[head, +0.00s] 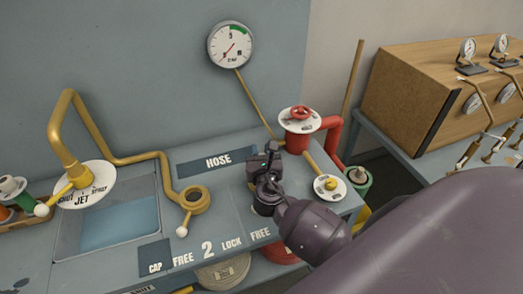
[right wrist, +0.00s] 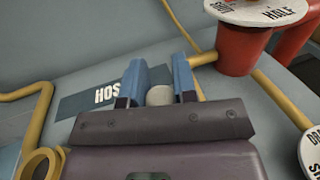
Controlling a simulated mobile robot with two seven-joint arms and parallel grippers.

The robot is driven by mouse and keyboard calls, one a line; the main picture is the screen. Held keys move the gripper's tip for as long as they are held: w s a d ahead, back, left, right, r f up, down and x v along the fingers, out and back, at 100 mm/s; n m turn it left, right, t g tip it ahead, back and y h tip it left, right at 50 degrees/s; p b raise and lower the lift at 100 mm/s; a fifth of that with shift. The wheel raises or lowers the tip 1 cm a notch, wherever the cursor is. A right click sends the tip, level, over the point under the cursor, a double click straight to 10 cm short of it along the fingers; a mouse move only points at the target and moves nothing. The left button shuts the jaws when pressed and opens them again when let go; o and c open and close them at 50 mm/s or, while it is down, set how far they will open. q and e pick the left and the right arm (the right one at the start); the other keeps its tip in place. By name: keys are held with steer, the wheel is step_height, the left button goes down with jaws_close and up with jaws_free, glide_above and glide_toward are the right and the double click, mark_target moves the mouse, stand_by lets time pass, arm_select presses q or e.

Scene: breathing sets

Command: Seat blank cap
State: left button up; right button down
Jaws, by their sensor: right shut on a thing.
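My right gripper (head: 270,150) is over the bench, at the right end of the HOSE label (head: 219,161). In the right wrist view its two blue fingers (right wrist: 159,78) are shut on a pale grey rounded thing (right wrist: 160,96), which I take to be the blank cap. Most of it is hidden by the gripper. The open yellow ring fitting (head: 195,200), with a white-ball lever (head: 182,231), is left of the gripper and apart from it. The dark CAP patch (head: 155,258) at the front of the bench is bare. My left gripper is not in view.
A red valve (head: 299,122) with a round white plate stands behind and right of the gripper. A yellow knob on a white disc (head: 330,184) is to the right. A yellow bent pipe (head: 66,125) rises at left by the blue basin (head: 118,222). A gauge (head: 230,45) hangs on the wall.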

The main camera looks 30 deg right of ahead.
steer(key=shift+f+b, duration=0.95)
steer(key=shift+f, duration=0.55)
steer(key=c, duration=0.8)
jaws_free()
steer(key=v, duration=1)
steer(key=shift+s+a+b, duration=0.25)
steer(key=shift+s+b, duration=0.05)
steer(key=shift+s, duration=0.05)
